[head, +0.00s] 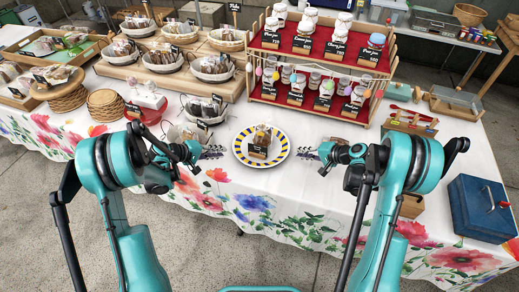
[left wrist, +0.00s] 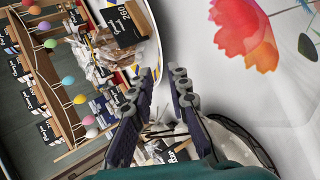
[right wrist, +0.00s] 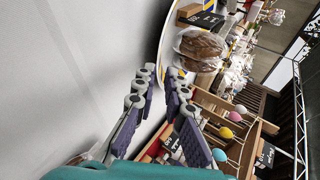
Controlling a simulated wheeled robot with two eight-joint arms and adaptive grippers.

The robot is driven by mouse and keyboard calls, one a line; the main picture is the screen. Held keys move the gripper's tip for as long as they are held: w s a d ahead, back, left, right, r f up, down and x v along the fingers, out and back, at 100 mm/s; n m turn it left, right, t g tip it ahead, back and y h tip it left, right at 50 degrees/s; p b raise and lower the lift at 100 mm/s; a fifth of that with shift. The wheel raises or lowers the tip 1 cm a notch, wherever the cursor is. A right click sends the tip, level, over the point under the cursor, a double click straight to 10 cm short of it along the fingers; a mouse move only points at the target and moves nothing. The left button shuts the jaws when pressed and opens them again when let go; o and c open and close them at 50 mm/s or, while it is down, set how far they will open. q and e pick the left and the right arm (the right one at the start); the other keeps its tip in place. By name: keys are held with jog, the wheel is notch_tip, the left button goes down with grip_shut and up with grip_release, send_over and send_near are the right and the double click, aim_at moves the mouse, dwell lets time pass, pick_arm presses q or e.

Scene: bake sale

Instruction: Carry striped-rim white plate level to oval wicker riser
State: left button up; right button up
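The white plate (head: 281,150) with a yellow and dark striped rim lies flat on the table, front centre. A wrapped baked item (head: 263,135) and a small dark card (head: 257,152) stand on it. My left gripper (head: 212,152) is just left of the plate, its fingers apart and pointing at the rim. My right gripper (head: 308,152) is just right of the plate, also open. The wrist views show the rim close to both pairs of fingertips; contact is unclear. A wicker stack (head: 60,101), possibly the oval riser, stands at the far left, beside a rounder wicker stack (head: 105,106).
A red two-tier rack (head: 318,70) of jars stands behind the plate. Baskets of bagged goods (head: 212,68) sit on a wooden board at back left. A basket with a card (head: 203,112) is close behind my left gripper. A blue box (head: 482,208) is at right.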

aim_at(234, 157)
jog(key=shift+a, duration=0.1)
